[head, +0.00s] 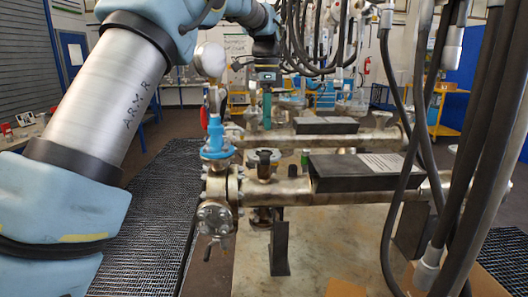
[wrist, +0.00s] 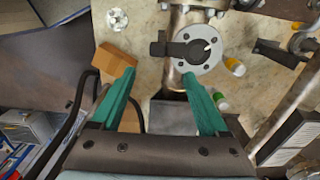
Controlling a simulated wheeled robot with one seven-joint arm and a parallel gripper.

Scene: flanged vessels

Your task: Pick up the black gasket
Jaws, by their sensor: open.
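The black gasket (wrist: 163,48) appears as a dark ring with a side tab. It lies on a grey round flange (wrist: 213,62) at the end of an upright pipe stub in the wrist view. In the head view a dark piece that looks like the gasket (head: 264,156) sits on top of the stub on the near pipe. My gripper (wrist: 158,73) has two green fingers spread apart with nothing between them. The gasket shows just beyond the fingertips, towards the right one. In the head view my gripper (head: 267,122) hangs behind the near pipe's stub; exact height is unclear.
A blue-topped valve (head: 217,140) stands left of the stub. A black box (head: 350,172) sits on the near pipe at right. Dark cables (head: 420,100) hang at right.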

